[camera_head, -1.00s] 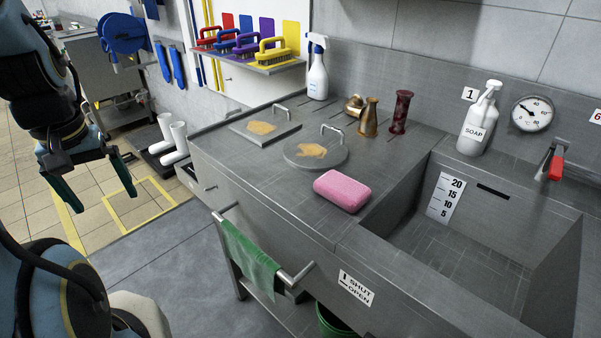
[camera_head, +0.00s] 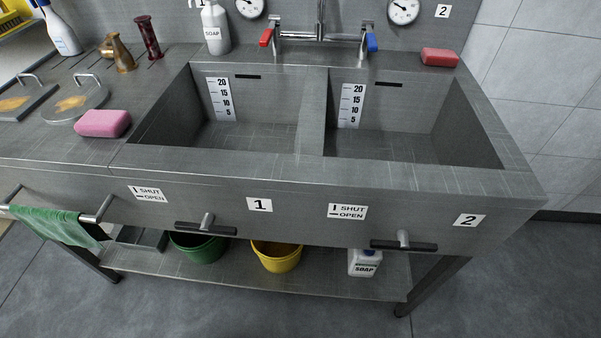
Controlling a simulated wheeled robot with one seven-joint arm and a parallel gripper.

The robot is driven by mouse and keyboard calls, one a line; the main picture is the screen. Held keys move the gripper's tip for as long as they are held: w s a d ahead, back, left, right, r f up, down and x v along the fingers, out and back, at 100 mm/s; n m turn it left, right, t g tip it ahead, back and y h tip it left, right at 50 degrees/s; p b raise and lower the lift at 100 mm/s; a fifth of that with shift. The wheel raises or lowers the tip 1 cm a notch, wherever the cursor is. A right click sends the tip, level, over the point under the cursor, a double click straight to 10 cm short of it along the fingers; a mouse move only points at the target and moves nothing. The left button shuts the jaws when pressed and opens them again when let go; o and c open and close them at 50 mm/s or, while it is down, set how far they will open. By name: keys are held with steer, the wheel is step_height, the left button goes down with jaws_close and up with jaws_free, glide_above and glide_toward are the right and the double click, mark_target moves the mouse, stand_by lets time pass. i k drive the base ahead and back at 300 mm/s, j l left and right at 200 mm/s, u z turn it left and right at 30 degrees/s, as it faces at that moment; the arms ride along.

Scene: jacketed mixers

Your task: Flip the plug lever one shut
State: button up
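Plug lever one (camera_head: 206,226) is a dark bar on a short metal pivot on the sink's front, left of the label 1 (camera_head: 260,204). It lies about horizontal. The label above it (camera_head: 149,194) shows a vertical mark for SHUT and a horizontal mark for OPEN. A second, similar lever (camera_head: 404,243), by the label 2 (camera_head: 468,220), also lies about horizontal. The left basin (camera_head: 240,135) appears empty; its plug hole is not visible. My gripper is not in this view.
A green towel (camera_head: 55,225) hangs on a rail left of lever one. Below are a green bucket (camera_head: 198,250), a yellow bucket (camera_head: 277,258) and a soap container (camera_head: 364,262) on the lower shelf (camera_head: 330,290). The floor in front is clear. A pink sponge (camera_head: 103,123) lies on the counter.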

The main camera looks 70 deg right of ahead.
mark_target(207, 227)
steer(key=z, duration=1.85)
steer(key=k+j+z, duration=0.15)
steer(key=k+z, duration=0.15)
steer(key=k, duration=0.25)
steer(key=k+z, duration=0.3)
steer(key=k, duration=0.6)
